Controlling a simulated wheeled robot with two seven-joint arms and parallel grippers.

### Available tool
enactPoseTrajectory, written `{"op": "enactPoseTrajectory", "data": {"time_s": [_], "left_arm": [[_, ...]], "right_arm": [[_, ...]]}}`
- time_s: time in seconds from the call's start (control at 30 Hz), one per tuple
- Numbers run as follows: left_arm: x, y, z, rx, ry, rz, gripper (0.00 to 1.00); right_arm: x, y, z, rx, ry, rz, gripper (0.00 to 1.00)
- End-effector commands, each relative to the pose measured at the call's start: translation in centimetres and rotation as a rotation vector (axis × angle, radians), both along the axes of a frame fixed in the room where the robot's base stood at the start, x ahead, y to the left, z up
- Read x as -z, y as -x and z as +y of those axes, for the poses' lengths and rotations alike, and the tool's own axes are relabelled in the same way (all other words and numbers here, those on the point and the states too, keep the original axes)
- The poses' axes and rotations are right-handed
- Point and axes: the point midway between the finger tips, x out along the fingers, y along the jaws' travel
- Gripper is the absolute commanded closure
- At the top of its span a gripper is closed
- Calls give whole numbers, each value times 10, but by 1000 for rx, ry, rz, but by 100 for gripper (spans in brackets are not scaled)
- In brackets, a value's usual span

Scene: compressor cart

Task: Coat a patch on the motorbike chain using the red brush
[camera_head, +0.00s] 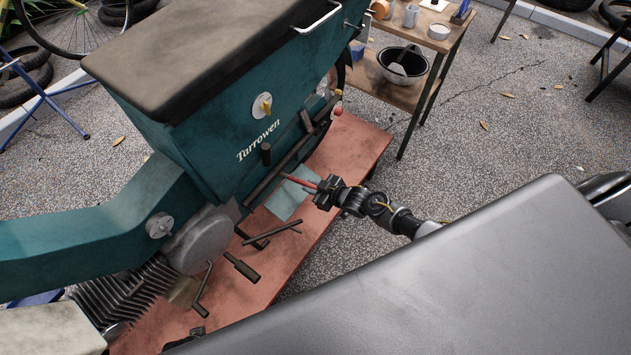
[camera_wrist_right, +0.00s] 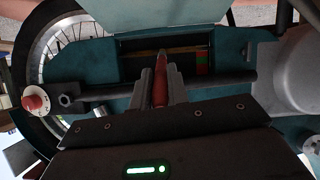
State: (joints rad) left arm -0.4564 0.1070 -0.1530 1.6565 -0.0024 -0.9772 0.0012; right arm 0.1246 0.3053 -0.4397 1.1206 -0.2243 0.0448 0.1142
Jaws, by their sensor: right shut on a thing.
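My right gripper (camera_head: 325,190) is shut on the red brush (camera_head: 298,181), which points left toward the teal motorbike (camera_head: 240,120) marked "Tarrowen". In the right wrist view, the gripper (camera_wrist_right: 160,88) grips the brush's red handle (camera_wrist_right: 159,90), with its tip pointing into a dark slot in the teal side panel. A thin brownish-gold strip, perhaps the chain (camera_wrist_right: 190,54), runs across that slot. The brush tip overlaps it in view; I cannot tell whether they touch. My left gripper is out of view.
A dark bar (camera_wrist_right: 215,82) runs across below the slot, close to the fingers. The bike stands on a reddish platform (camera_head: 345,155) with a light blue sheet (camera_head: 287,203) and loose tools. A wooden side table (camera_head: 375,80) holds a bowl (camera_head: 403,66).

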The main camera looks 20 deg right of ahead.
Motion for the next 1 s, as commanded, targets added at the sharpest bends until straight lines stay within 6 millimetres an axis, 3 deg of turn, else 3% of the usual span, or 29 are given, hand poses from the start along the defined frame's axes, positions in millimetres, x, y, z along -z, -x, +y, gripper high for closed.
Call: {"op": "enactPoseTrajectory", "data": {"time_s": [0.37, 0.8, 1.0], "left_arm": [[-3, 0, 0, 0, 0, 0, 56], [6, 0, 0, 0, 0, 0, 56], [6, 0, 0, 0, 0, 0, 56]], "right_arm": [[0, 3, 8, 0, -1, 0, 100], [1, -10, -19, 1, 1, 0, 100], [0, -12, -22, 1, 0, 0, 100]]}}
